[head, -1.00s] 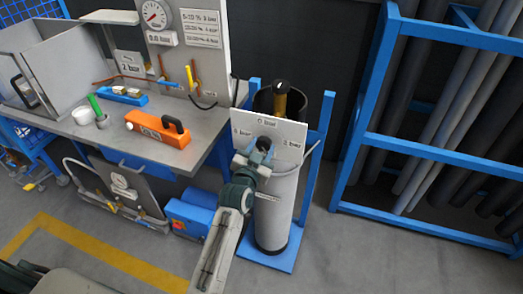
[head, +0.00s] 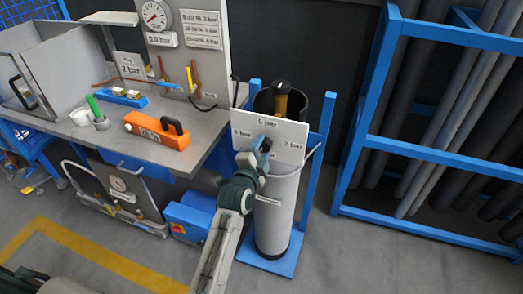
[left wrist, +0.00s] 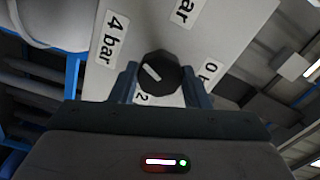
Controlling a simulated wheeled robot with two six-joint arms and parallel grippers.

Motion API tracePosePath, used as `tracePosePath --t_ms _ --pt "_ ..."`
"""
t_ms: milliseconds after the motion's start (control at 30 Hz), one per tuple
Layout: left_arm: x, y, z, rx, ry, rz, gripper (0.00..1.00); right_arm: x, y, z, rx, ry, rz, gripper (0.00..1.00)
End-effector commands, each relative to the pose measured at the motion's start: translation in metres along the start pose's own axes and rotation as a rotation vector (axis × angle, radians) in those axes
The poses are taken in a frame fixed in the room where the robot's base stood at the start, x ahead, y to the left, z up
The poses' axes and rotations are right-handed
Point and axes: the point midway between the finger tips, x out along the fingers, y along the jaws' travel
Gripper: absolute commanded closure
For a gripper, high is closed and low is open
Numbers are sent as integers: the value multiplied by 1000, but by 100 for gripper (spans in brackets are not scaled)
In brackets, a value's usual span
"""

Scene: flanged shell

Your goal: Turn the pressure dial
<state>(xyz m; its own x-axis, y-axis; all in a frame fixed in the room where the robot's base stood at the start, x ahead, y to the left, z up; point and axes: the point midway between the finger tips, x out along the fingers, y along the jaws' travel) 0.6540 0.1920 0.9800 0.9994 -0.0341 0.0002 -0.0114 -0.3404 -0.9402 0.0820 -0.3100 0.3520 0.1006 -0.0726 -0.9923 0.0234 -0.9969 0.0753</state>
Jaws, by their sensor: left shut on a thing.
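The pressure dial is a dark faceted knob with a white pointer line. It sits on a white plate (head: 289,137) with bar labels around it, fixed to the front of a grey cylinder (head: 277,215). In the left wrist view the dial (left wrist: 160,72) lies between the two blue-grey fingers, its pointer slanting towards the upper left, roughly towards the "4 bar" label (left wrist: 113,38). My left gripper (head: 260,149) is shut on the dial and hides most of it in the head view. My right gripper is not in view.
A workbench to the left carries an orange block (head: 157,130), a blue block (head: 122,97) and a backboard with a round gauge (head: 155,15). A blue rack (head: 430,150) of pipes stands right. Floor between cylinder and rack is clear.

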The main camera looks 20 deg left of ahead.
Motion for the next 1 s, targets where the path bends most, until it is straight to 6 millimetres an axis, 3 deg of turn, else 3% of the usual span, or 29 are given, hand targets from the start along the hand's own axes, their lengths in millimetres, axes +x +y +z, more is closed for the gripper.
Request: tracePosePath --t_ms 1000 --pt "0 1 0 930 1 3 81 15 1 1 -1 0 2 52"
